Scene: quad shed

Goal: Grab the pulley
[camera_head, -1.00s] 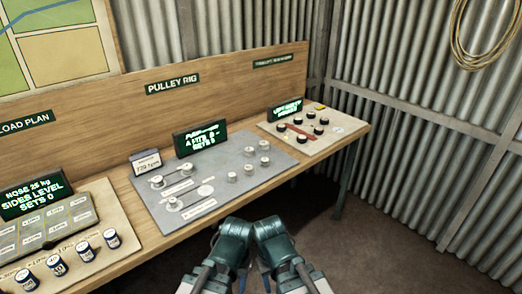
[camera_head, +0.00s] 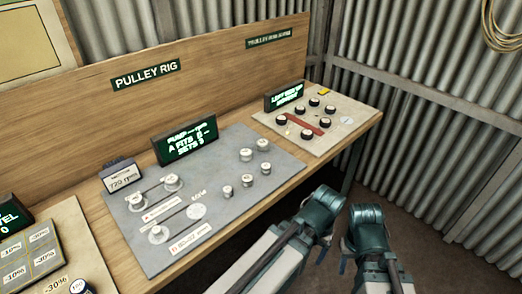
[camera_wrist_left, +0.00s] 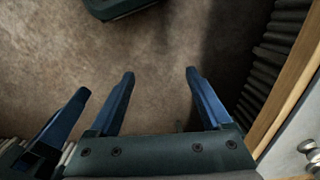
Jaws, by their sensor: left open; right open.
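Several small silver pulleys (camera_head: 247,181) stand loose on the right part of the grey pulley rig board (camera_head: 220,225). More round silver wheels (camera_head: 158,234) sit on the board's left part, by the belt lines. A silver piece (camera_wrist_left: 312,146) shows at the right edge of the left wrist view. My left gripper (camera_wrist_left: 160,72) is open and empty, above the floor beside the bench edge; its fingers are mostly hidden in the head view. My right gripper (camera_head: 346,262) is open, right of the left one and off the bench front. Neither touches a pulley.
A lit display (camera_head: 185,141) and a small rpm sign (camera_head: 122,175) stand behind the rig. A cream board (camera_head: 340,130) with black knobs lies to the right on the wooden bench. Another board (camera_head: 50,250) is at lower left. Corrugated walls close the corner.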

